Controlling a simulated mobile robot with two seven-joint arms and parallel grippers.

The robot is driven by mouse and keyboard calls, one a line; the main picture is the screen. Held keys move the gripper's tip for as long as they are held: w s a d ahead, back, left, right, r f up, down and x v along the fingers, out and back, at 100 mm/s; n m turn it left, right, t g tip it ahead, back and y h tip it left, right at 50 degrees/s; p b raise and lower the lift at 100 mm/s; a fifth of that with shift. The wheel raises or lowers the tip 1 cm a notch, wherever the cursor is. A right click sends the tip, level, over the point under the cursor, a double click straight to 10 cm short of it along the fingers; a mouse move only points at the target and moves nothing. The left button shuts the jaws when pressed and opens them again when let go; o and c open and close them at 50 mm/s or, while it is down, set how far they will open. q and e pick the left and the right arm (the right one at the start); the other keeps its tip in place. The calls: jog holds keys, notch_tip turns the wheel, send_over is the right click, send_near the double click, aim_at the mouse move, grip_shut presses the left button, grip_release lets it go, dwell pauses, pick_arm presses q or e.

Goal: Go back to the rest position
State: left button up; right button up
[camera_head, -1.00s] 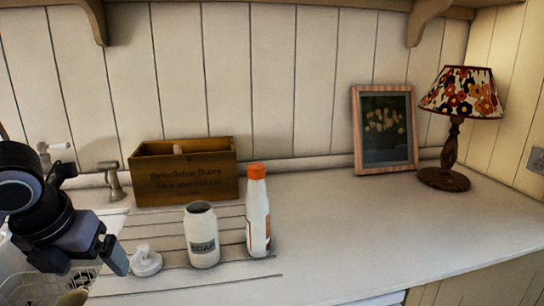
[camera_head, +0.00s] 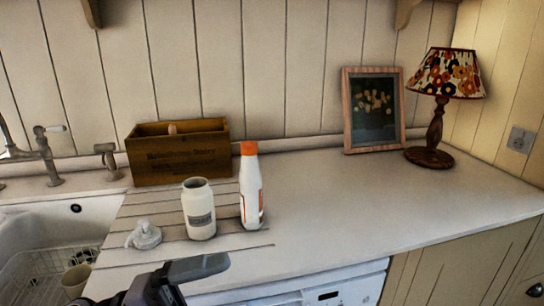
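My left gripper (camera_head: 195,270) is at the bottom of the head view, low in front of the counter edge. One dark finger shows pointing right; the other finger is not clearly seen, so I cannot tell whether it is open or shut. I see nothing held in it. My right gripper is out of view. The white counter (camera_head: 345,200) lies behind the gripper.
An open white jar (camera_head: 200,215), a white bottle with orange cap (camera_head: 251,195) and a pump top (camera_head: 144,236) stand on the counter. Behind are a wooden box (camera_head: 180,160), picture frame (camera_head: 374,112) and lamp (camera_head: 436,110). A sink (camera_head: 50,225) is at left.

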pick_arm(q)
jog(key=w+a+f+n+t+y, duration=0.2)
jog(key=a+f+n+t+y, duration=0.3)
jog(key=n+t, duration=0.45)
jog(key=w+a+f+n+t+y, duration=0.3)
jog(key=f+n+t+y, duration=0.25)
jog(key=n, duration=0.65)
jog(key=s+a+f+n+g+y, duration=0.2)
jog(key=s+f, duration=0.4)
jog(key=f, duration=0.5)
jog(key=s+a+f+n+g+y, duration=0.3)
jog(key=s+f+n+g+y, duration=0.2)
jog(key=f, duration=0.7)
jog(key=shift+s+a+n+y, duration=0.2)
jog(key=shift+s+n+y, duration=0.15)
jog(key=shift+s+n, duration=0.55)
